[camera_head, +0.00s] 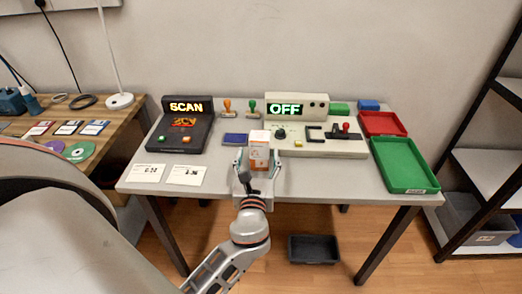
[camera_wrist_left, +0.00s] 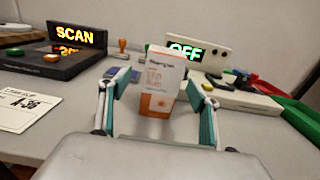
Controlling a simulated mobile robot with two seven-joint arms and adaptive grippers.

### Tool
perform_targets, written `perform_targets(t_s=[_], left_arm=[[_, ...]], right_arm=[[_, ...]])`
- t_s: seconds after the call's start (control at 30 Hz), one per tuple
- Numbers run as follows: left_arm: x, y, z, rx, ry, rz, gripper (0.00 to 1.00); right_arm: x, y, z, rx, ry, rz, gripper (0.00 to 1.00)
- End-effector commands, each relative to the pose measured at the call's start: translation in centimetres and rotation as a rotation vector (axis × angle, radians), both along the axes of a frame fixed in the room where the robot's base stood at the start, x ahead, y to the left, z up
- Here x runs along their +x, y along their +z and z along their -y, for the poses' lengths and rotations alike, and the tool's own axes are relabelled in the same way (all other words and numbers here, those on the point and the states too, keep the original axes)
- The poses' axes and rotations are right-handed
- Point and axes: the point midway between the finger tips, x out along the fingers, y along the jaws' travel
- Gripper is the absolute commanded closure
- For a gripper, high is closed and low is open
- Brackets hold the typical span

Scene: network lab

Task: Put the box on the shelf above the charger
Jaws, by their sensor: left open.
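A white and orange box (camera_head: 259,150) stands upright near the front middle of the grey table. My left gripper (camera_head: 258,163) is at the box, with its fingers on either side. In the left wrist view the box (camera_wrist_left: 159,84) stands between the two open fingers (camera_wrist_left: 159,108), with visible gaps at the sides. The black and white shelf (camera_head: 490,165) is at the far right, partly cut off by the picture edge. I cannot make out a charger. My right gripper is not in view.
A black SCAN device (camera_head: 180,132) and a beige OFF device (camera_head: 320,140) stand behind the box. Red (camera_head: 384,123) and green (camera_head: 405,166) trays lie at the table's right end. Two labelled cards (camera_head: 186,175) lie front left. A dark bin (camera_head: 314,249) is on the floor.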

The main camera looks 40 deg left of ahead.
Motion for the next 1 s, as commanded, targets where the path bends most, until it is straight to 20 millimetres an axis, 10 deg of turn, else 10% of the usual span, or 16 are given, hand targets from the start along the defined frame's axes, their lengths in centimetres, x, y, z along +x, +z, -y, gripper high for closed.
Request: perform_targets(t_s=[0.6, 0.77, 1.0], left_arm=[[4.1, 0.0, -2.1, -0.001, -0.001, 0.001, 0.38], [4.1, 0.0, -2.1, -0.001, -0.001, 0.001, 0.79], [4.1, 0.0, -2.1, -0.001, -0.001, 0.001, 0.79]], right_arm=[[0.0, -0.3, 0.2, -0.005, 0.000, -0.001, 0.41], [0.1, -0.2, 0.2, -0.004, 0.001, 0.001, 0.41], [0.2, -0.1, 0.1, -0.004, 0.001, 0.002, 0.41]])
